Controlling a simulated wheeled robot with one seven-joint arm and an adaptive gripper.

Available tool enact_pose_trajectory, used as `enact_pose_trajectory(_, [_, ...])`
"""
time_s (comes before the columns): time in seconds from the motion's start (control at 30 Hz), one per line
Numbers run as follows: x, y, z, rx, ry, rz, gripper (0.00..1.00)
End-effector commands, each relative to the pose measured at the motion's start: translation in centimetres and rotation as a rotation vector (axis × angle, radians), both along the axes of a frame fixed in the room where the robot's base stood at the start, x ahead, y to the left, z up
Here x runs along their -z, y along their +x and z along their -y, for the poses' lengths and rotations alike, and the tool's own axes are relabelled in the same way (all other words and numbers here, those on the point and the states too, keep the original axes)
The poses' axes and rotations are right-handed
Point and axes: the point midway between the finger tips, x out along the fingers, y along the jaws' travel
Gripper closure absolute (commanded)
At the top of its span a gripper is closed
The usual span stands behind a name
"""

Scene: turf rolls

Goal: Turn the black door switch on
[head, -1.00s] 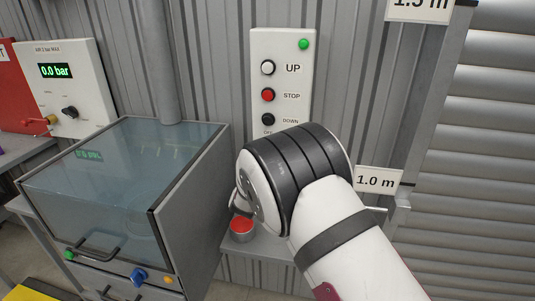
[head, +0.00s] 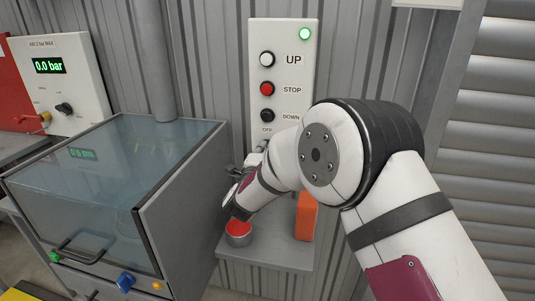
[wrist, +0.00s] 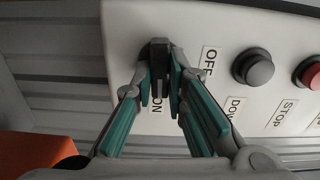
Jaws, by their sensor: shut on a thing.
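The black door switch (wrist: 158,52) is a bar-shaped knob on the white control panel (head: 283,40). My gripper (wrist: 160,78) has its two teal-padded fingers closed on the bar, one on each side. In the wrist view the bar runs down toward the ON label (wrist: 157,108), while the OFF label (wrist: 209,60) is to its right. In the head view my arm hides most of the switch. The green lamp (head: 305,34) at the top of the panel looks bright.
Black DOWN (head: 267,115), red STOP (head: 266,88) and white UP (head: 266,59) buttons sit above the switch. A red-topped round item (head: 238,228) and an orange block (head: 305,215) are on the shelf (head: 265,258) below. A glass-lidded cabinet (head: 185,200) stands close at left.

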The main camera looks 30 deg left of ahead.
Motion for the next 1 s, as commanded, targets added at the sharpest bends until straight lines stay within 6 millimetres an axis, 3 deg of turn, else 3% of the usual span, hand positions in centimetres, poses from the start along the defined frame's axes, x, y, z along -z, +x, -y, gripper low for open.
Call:
enact_pose_trajectory(0.7, [0.08, -0.03, -0.02, -0.001, 0.072, -0.018, 1.0])
enact_pose_trajectory(0.73, [0.08, -0.04, -0.02, -0.001, 0.072, -0.018, 0.82])
enact_pose_trajectory(0.8, [0.09, -0.02, -0.01, -0.001, 0.072, -0.018, 0.67])
enact_pose_trajectory(1.0, [0.07, -0.02, -0.01, 0.0, 0.071, -0.018, 0.67])
